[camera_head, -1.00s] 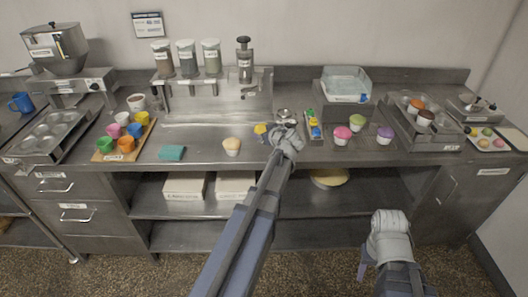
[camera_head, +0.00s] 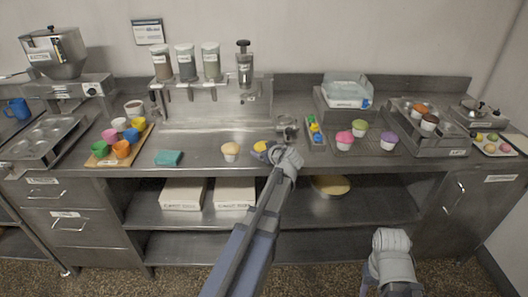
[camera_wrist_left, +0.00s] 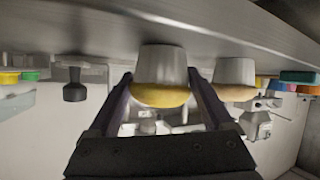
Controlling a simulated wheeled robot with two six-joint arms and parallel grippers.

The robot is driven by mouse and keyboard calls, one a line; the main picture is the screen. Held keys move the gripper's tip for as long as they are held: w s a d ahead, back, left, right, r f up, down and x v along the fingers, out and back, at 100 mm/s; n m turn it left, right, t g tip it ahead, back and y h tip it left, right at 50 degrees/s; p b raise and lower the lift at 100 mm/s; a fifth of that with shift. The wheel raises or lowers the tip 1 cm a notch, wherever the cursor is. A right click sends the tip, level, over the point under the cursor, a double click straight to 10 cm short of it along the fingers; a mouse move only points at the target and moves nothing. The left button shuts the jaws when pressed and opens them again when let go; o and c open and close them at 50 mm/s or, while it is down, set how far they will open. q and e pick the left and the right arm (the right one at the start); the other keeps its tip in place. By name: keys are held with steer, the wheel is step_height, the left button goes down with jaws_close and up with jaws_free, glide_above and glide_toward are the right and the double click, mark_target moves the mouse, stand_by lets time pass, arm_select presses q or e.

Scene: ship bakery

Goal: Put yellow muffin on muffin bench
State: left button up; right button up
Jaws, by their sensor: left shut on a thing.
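The yellow muffin (camera_wrist_left: 160,92), with a pale cup and yellow top, is between the two fingers of my left gripper (camera_wrist_left: 163,100) in the left wrist view, which is upside down. In the head view, the muffin's top (camera_head: 261,146) shows near the counter's front, partly hidden by my left gripper (camera_head: 268,152). The gripper is shut on it. I cannot tell whether its base touches the counter. No label marks the muffin bench for certain; pink (camera_head: 345,140), green (camera_head: 360,129) and purple (camera_head: 388,140) muffins stand right of centre. My right arm is low at right; its fingers are hidden.
A peach-topped muffin (camera_head: 231,151) stands close left of the held one.

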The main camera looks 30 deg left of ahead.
arm_select(q)
steer(key=shift+f, duration=0.15)
steer(key=o, duration=0.8)
steer(key=shift+c, duration=0.2)
steer(key=shift+r, duration=0.2)
steer(key=p+v, duration=0.5)
steer(key=v, duration=0.7)
steer(key=s+d+f+m+g+h, duration=0.2)
steer(key=s+d+f+m+h, duration=0.1)
steer(key=s+d, duration=0.4)
steer(key=s+d+f+m+g+h, duration=0.3)
steer(key=s+d+f+m, duration=0.2)
steer(key=d, duration=0.7)
steer(key=s+d+f+m+g+h, duration=0.3)
steer(key=s+d+f+m, duration=0.1)
steer(key=s+d+m, duration=0.4)
steer(key=shift+s+d+f, duration=0.15)
steer(key=shift+s+d, duration=0.3)
steer(key=shift+d, duration=0.3)
